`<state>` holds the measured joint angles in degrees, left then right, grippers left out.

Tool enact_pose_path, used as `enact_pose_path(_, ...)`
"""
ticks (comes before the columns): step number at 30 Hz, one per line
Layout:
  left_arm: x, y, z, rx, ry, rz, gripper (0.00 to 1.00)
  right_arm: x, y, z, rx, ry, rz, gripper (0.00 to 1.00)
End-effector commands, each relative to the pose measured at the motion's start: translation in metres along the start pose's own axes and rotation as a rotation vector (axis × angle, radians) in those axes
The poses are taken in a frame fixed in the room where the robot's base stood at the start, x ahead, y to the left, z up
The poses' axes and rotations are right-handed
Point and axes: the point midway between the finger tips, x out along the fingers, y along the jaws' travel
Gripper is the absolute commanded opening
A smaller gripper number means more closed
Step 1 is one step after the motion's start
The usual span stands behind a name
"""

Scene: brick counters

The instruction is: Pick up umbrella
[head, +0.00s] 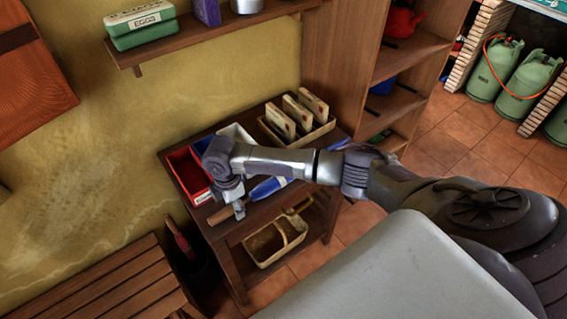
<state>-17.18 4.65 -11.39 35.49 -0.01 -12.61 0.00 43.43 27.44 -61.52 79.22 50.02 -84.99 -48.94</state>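A narrow red, folded item, which looks like the umbrella (180,239), stands tilted in a dark stand between the slatted bench and the small wooden table. Its lower part is hidden in the stand. My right arm reaches in from the right across the table, and my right gripper (238,209) points down over the table's front left edge. It is to the right of the umbrella and apart from it. Its fingers are small and seen at an angle, so I cannot tell whether they are open or shut. My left gripper is not in view.
The wooden table (228,233) bears a red bin (186,172), a blue item (268,187) and a box of packets (322,131); a basket (262,262) sits below. A slatted bench (110,290) is at bottom left. A wall shelf (190,35) hangs above.

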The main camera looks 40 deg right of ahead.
Motion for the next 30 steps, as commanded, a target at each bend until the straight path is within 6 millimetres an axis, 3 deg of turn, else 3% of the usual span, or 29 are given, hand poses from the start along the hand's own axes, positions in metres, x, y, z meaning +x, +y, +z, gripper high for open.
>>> enact_pose_path(1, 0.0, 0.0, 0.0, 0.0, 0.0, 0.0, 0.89, 0.0, 0.0, 0.0, 0.0, 0.0, 0.0, 0.35)
enact_pose_path(6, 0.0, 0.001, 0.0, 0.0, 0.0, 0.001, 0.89, 0.0, 0.0, 0.0, 0.0, 0.0, 0.0, 0.07)
enact_pose_path(8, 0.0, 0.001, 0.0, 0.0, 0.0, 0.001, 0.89, 0.0, 0.0, 0.0, 0.0, 0.0, 0.0, 0.0)
enact_pose_path(22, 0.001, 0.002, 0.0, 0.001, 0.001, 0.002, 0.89, -0.006, 0.001, 0.0, 0.0, 0.0, 0.003, 0.0)
enact_pose_path(26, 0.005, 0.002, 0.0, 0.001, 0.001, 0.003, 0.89, -0.019, 0.001, 0.0, 0.0, 0.001, 0.004, 0.0)
enact_pose_path(30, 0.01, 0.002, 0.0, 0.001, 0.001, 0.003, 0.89, -0.044, -0.002, 0.002, -0.001, 0.0, 0.004, 0.0)
